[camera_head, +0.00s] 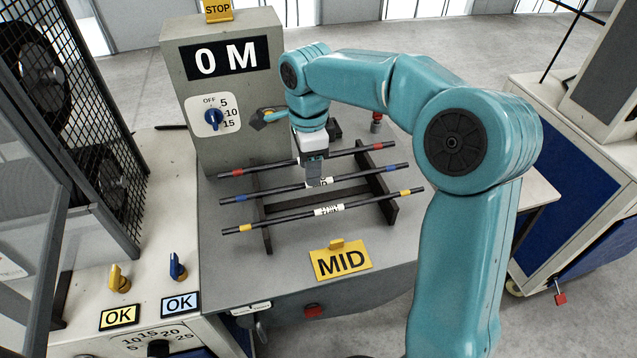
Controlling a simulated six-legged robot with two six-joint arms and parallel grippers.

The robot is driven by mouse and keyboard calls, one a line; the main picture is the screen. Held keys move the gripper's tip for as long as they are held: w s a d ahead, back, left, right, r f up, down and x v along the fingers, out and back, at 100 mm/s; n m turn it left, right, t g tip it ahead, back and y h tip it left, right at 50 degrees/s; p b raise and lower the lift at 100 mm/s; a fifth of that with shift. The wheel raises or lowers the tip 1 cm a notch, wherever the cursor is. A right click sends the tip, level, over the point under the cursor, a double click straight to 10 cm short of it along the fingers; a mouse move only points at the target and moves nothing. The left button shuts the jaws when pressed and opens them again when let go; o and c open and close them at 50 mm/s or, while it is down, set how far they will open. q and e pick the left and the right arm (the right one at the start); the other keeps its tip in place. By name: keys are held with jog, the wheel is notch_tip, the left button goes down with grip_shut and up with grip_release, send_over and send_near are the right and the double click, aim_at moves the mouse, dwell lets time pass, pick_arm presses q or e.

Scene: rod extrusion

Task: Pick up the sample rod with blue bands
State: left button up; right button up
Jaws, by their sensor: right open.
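The sample rod with blue bands (272,191) is the middle of three dark rods lying across a dark rack (390,208). Its blue bands show near both ends, and its white middle label is partly hidden by my right gripper. The rod with red bands (270,164) lies behind it and the rod with yellow bands (282,219) in front. My right gripper (316,182) points down over the middle of the blue-banded rod, its jaws open. I cannot tell whether the fingers reach around the rod. My left gripper is not in view.
A yellow MID sign (341,262) stands in front of the rack on the grey table (370,290). A grey control box (188,80) reading "0 M" stands behind at the left. A black mesh cage (108,130) is at the far left, a blue-sided cabinet (540,225) at the right.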

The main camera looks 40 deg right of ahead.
notch_tip(320, 180, down, 4)
jog(key=shift+w+r, duration=0.15)
jog(key=shift+r, duration=0.05)
grip_shut()
